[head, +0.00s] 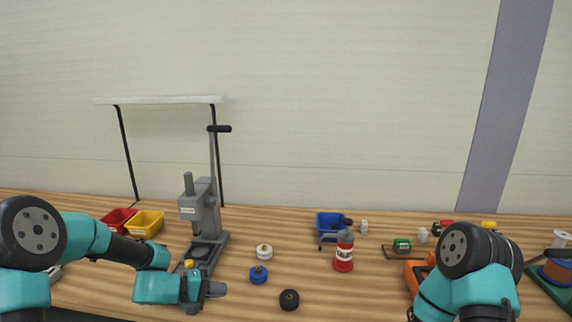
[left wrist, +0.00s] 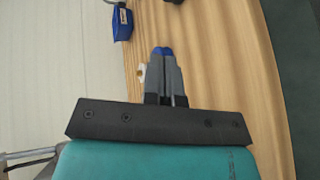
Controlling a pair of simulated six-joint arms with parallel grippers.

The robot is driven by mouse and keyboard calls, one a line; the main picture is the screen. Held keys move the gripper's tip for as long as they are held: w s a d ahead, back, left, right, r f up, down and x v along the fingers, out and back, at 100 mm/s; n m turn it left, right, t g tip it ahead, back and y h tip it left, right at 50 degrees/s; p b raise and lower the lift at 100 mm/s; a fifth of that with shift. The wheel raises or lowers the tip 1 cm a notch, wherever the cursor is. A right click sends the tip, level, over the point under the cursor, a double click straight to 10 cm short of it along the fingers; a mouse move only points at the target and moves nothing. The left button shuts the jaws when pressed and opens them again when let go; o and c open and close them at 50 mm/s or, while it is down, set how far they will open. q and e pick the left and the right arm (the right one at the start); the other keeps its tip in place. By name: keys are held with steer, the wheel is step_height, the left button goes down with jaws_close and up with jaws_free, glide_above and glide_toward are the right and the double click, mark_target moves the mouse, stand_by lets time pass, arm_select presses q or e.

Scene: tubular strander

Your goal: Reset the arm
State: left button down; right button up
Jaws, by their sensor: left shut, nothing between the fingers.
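My left arm comes in from the left in the head view, and its gripper (head: 214,289) hangs low over the front of the wooden table, pointing right. In the left wrist view the gripper's fingers (left wrist: 163,60) are together with nothing held between them. A blue spool (head: 258,274) lies to the right of the gripper, apart from it in the head view. A bit of blue shows at the fingertips in the left wrist view. My right arm shows at the lower right of the head view; its gripper is out of the picture.
A grey lever press (head: 203,215) stands behind the left gripper. A white spool (head: 264,252), black spool (head: 289,299) and red-and-white bottle (head: 344,252) stand to the right. Red (head: 117,219), yellow (head: 145,223) and blue (head: 329,225) bins stand at the back.

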arm_select(q)
steer(key=s+d+f+n+g+y, duration=0.25)
steer(key=s+f+n, duration=0.35)
steer(key=s+f, duration=0.5)
steer(key=s+a+f+m+g+y, duration=0.1)
steer(key=s+a+f+m+y, duration=0.2)
steer(key=s+f+m, duration=0.2)
steer(key=s+a+f+m+y, duration=0.3)
steer(key=s+f+m, duration=0.2)
steer(key=f, duration=0.6)
steer(key=shift+s+f+g+y, duration=0.25)
steer(key=shift+s+g+y, duration=0.1)
steer(key=shift+s, duration=0.65)
